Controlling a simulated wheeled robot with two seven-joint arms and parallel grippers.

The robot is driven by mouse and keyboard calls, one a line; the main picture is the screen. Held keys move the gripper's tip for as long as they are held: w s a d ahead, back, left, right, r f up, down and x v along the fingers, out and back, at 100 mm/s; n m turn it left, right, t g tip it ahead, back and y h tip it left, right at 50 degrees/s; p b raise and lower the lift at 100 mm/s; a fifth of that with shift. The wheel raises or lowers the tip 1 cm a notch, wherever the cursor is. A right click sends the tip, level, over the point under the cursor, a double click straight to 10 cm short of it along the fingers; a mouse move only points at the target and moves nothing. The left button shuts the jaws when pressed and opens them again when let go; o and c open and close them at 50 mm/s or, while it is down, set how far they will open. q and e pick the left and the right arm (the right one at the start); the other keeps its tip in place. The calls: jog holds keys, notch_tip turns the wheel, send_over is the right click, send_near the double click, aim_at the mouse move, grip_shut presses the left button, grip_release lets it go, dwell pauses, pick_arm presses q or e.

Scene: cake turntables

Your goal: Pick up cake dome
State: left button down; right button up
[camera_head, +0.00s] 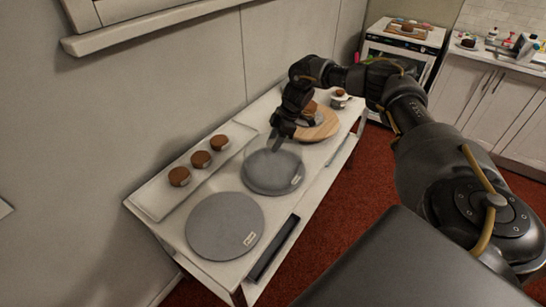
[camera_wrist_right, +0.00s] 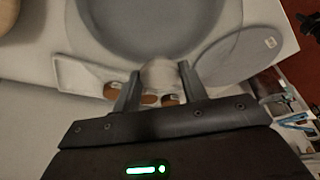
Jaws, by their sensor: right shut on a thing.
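The clear cake dome (camera_head: 272,160) is over the farther grey turntable (camera_head: 273,184) on the white table. It is faint and see-through; I cannot tell whether its rim touches the turntable. My right gripper (camera_head: 278,143) reaches down from above to the dome's top. In the right wrist view, the dome's pale knob (camera_wrist_right: 158,74) sits between the two fingers (camera_wrist_right: 158,82), and the gripper is shut on it. The dome's clear wall spreads around the turntable there.
A nearer grey turntable (camera_head: 225,226) is bare. A white tray (camera_head: 158,206) with three small brown cakes (camera_head: 201,159) lies along the wall side. A round wooden board (camera_head: 325,127) and a white cup (camera_head: 339,99) are at the far end. A dark strip (camera_head: 273,248) lies at the front edge.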

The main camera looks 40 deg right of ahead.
jog(key=shift+c, duration=0.7)
